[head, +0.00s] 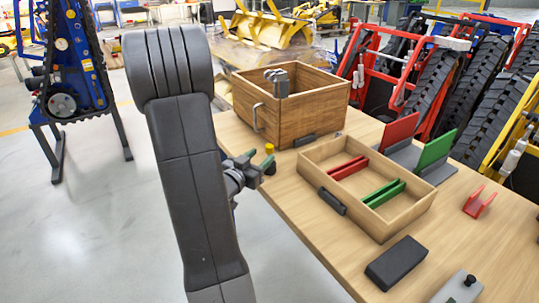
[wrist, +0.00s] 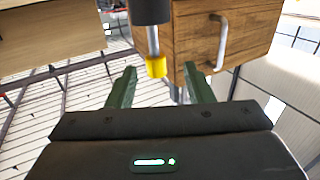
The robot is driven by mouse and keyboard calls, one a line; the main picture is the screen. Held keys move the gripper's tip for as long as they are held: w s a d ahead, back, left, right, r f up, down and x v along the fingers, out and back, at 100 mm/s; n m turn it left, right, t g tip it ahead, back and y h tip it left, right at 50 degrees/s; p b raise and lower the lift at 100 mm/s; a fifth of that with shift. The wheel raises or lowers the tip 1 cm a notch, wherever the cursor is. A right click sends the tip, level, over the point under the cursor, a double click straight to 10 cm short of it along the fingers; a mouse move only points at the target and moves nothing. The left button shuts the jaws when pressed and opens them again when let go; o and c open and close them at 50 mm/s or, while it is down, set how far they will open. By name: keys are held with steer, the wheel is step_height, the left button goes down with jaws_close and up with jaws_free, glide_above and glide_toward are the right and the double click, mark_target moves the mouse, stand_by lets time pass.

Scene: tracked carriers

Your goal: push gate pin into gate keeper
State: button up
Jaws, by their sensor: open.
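A pin with a yellow end (wrist: 156,67) shows in the wrist view, with a bright metal shaft running up into a dark cylinder (wrist: 151,11). I take it for the gate pin. Its yellow end (head: 269,148) also shows in the head view, near the table's left edge beside the wooden box. My gripper (wrist: 159,69) is open, its two green fingers either side of the yellow end with gaps visible. In the head view my gripper (head: 261,160) is at the table's left edge. I cannot clearly make out the gate keeper.
The wooden box (head: 310,115) with a metal handle (head: 258,118) and a grey bracket (head: 281,82) stands at the back. A shallow tray (head: 385,228) with red and green dividers lies in front. A black block (head: 396,263) is near the front edge.

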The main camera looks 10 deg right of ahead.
mark_target(267, 152)
steer(key=x, duration=0.5)
steer(key=shift+s+d, duration=0.2)
steer(key=shift+d, duration=0.05)
jaws_close()
